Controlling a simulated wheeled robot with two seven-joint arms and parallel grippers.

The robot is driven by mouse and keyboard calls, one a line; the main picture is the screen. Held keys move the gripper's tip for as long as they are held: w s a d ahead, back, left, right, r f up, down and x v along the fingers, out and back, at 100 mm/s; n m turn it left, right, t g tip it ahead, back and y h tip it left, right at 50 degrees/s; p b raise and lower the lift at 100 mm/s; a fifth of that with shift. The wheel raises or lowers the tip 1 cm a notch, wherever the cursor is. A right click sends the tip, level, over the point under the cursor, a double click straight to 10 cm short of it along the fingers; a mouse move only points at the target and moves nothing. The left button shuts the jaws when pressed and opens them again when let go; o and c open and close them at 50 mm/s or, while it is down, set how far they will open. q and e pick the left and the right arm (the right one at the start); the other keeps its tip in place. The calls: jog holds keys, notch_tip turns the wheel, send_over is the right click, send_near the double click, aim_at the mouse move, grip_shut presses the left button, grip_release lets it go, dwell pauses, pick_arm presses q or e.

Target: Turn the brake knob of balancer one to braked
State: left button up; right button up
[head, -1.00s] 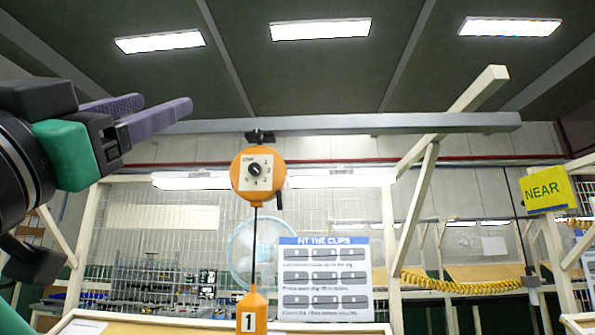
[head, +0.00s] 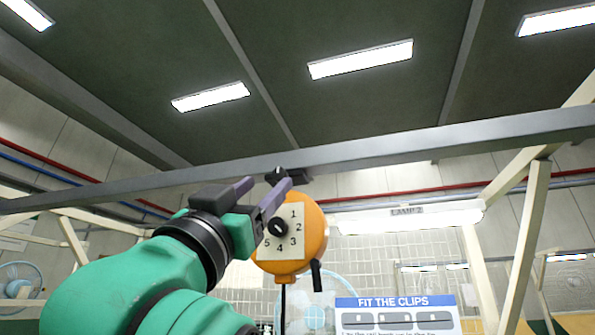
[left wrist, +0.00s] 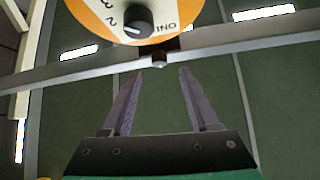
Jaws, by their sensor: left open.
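An orange round balancer (head: 315,242) hangs from the grey overhead beam. Its pale numbered plate (head: 295,215) carries a round black knob (head: 278,228); this knob also shows at the top of the left wrist view (left wrist: 138,22), with a white pointer line. A short black lever (head: 316,276) sticks out below the balancer's right side. Which black part is the brake knob cannot be read. My left gripper (head: 268,183) is open and empty, its purple fingers beside the balancer's upper left in the head view. In the left wrist view its fingertips (left wrist: 160,71) point towards the balancer, apart from the knob.
The grey beam (head: 420,145) crosses just above the balancer. A dark bracket (head: 290,176) joins them. A lamp (head: 410,216) and a "FIT THE CLIPS" board (head: 397,313) are to the right. A wooden post (head: 525,235) stands farther right.

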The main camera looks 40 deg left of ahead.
aim_at(278, 179)
pick_arm(q)
jog(key=x, duration=0.2)
jog(key=p+x, duration=0.1)
jog(key=x, duration=0.1)
jog(key=shift+w+a+p, duration=0.1)
jog(key=shift+w+p, duration=0.2)
jog(key=shift+w, duration=0.15)
jog(key=shift+s, duration=0.4)
jog(key=shift+c, duration=0.3)
jog(key=shift+w, duration=0.1)
grip_shut()
pick_arm(e)
jog(key=r, duration=0.1)
jog(key=w+r, duration=0.1)
jog(key=shift+r, duration=0.35)
